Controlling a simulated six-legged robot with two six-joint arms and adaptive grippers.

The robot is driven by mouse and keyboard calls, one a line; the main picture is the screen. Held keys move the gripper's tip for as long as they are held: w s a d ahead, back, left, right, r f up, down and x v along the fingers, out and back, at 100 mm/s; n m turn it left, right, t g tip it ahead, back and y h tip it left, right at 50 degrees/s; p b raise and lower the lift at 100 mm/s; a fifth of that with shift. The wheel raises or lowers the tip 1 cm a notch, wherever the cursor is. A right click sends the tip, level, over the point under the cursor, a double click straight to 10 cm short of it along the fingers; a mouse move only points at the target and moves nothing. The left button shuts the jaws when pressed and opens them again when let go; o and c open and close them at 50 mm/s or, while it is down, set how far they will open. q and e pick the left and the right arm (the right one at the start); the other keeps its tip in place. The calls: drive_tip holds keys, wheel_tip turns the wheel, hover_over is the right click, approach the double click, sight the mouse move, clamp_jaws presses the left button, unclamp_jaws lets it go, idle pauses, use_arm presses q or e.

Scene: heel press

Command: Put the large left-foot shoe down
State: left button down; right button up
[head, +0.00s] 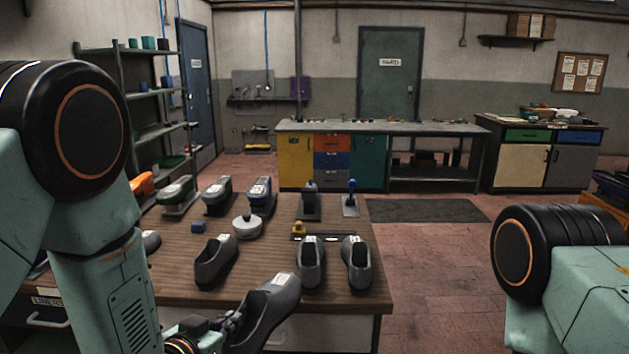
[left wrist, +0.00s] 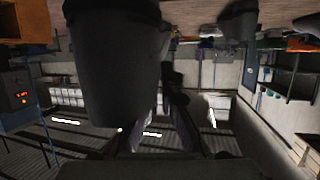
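My left gripper (head: 230,326) is shut on a dark grey shoe (head: 268,312) with a pale label and holds it at the near edge of the wooden bench (head: 170,275). In the left wrist view the held shoe (left wrist: 115,70) fills much of the picture and partly hides the fingers (left wrist: 160,125). I cannot tell whether its sole touches anything. Three similar shoes stand on the bench: one on the left (head: 214,264), one in the middle (head: 311,263) and one on the right (head: 356,264). My right gripper is outside both views.
Bare wood shows between the left and middle shoes.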

sight(229, 348)
use_arm(q)
drive_tip(key=s+f+m+h, duration=0.1)
drive_tip(key=s+f+m+g+h+b, duration=0.1)
drive_tip(key=s+f, duration=0.1)
drive_tip(key=shift+d+f+m+h, duration=0.2)
drive_tip(key=shift+m+h, duration=0.1)
drive_tip(key=shift+h, duration=0.1)
drive_tip(key=s+a+f+m+g+h+b, duration=0.3)
drive_tip(key=s+f+b, duration=0.6)
drive_tip(key=b, duration=0.5)
drive_tip(key=shift+f+m+g+h, duration=0.45)
drive_tip(key=shift+m+h, duration=0.25)
drive_tip(key=shift+m, duration=0.4)
